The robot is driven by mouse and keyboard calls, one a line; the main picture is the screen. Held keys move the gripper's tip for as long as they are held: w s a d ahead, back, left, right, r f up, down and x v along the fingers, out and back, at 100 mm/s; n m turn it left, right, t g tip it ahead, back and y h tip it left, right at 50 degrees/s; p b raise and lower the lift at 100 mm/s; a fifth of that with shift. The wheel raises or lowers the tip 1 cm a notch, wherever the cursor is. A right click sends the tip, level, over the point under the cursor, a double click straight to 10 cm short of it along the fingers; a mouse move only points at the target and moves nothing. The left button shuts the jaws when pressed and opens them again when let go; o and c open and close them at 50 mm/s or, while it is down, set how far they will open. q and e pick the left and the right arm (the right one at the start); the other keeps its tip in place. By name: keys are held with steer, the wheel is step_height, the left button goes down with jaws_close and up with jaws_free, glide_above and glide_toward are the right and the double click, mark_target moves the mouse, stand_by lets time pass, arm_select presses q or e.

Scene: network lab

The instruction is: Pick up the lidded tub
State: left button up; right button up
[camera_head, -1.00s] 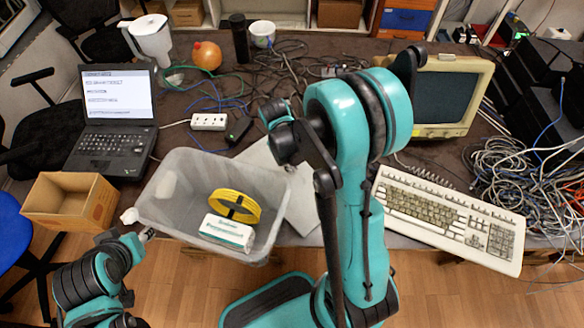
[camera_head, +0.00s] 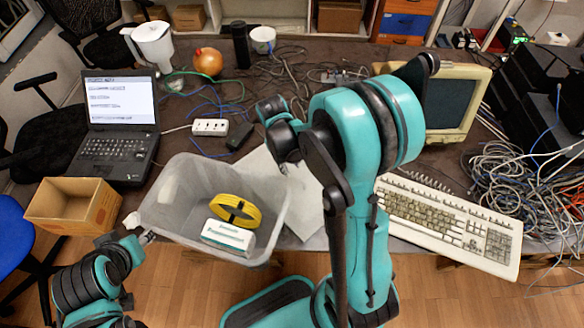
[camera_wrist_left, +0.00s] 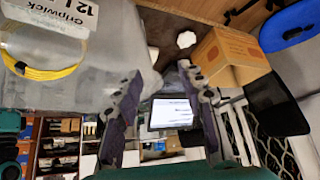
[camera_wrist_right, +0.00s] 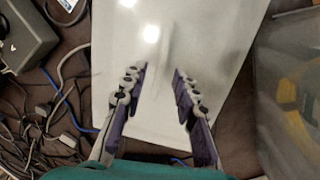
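The translucent grey tub (camera_head: 180,185) stands at the front of the table, left of the middle. A yellow cable coil and a white box show in it; I cannot tell whether a clear lid covers them. In the left wrist view its side (camera_wrist_left: 110,45) fills the upper left, with a label. My left gripper (camera_head: 148,237) is at the tub's front left corner, with open fingers (camera_wrist_left: 160,75) that look empty. My right gripper (camera_head: 283,166) is right of the tub, above a pale flat panel (camera_head: 300,207). Its fingers are open and empty (camera_wrist_right: 160,70).
An open cardboard box (camera_head: 72,205) stands left of the tub, with a laptop (camera_head: 115,145) behind it. A power strip (camera_head: 210,127) and loose cables lie behind the tub. A keyboard (camera_head: 440,222) and monitor (camera_head: 455,100) stand to the right.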

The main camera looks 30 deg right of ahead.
step_height(320, 180, up, 7)
steer(key=a+p, duration=0.1)
steer(key=p, duration=0.1)
step_height(320, 180, up, 11)
steer(key=m+t+y, duration=0.2)
steer(key=t, duration=0.5)
glide_above(280, 182)
steer(key=shift+w+d+f+p, duration=0.2)
steer(key=shift+w+d+p, duration=0.1)
steer(key=shift+w+d, duration=0.1)
steer(key=shift+o, duration=0.2)
steer(key=shift+s+a+r+m+t, duration=0.15)
steer(key=shift+s+a+m+t, duration=0.15)
steer(key=shift+s+a+t, duration=0.15)
